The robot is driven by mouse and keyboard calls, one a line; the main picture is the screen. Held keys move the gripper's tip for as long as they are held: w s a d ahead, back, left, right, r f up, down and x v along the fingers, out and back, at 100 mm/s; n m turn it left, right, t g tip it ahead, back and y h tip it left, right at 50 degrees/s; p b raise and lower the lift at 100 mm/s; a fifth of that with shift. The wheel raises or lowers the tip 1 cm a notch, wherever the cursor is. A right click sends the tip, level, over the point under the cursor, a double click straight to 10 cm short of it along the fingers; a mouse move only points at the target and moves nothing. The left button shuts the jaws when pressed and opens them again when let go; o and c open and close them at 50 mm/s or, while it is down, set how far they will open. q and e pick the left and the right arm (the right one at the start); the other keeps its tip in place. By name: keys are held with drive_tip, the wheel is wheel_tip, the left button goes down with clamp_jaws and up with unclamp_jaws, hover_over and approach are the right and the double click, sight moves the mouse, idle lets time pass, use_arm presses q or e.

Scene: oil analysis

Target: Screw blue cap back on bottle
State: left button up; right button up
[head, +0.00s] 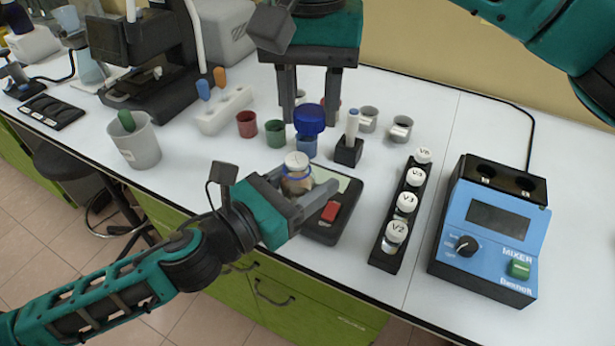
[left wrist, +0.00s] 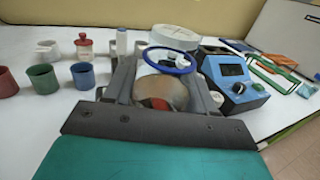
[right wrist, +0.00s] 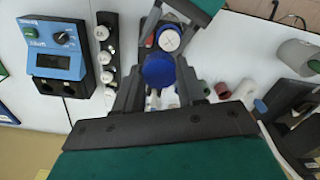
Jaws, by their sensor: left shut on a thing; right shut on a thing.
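A bottle (head: 297,183) with a brownish body and a white top ringed in blue is between the fingers of my left gripper (head: 306,188). It also shows in the left wrist view (left wrist: 158,90). My left gripper is shut on it. The blue cap (head: 309,119) is between the fingers of my right gripper (head: 310,110), which comes down from above and is shut on it. The cap is above and behind the bottle, apart from it. In the right wrist view the cap (right wrist: 160,72) appears beside the white bottle top (right wrist: 169,40).
A black device (head: 345,215) with a red button lies below the bottle. A black rack (head: 385,262) of several white-capped vials and the blue mixer (head: 490,235) stand to the right. Red (head: 247,124), green (head: 275,133) and blue (head: 306,147) cups and a pen holder (head: 347,155) stand behind.

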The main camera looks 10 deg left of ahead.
sight(296, 129)
drive_tip(key=shift+s+a+r, duration=0.5)
drive_tip(key=shift+s+a, duration=0.05)
drive_tip(key=shift+a, duration=0.25)
drive_tip(key=shift+f, duration=0.1)
drive_tip(key=shift+f, duration=1.95)
drive_tip(key=shift+f, duration=0.9)
drive_tip(key=shift+f, duration=0.55)
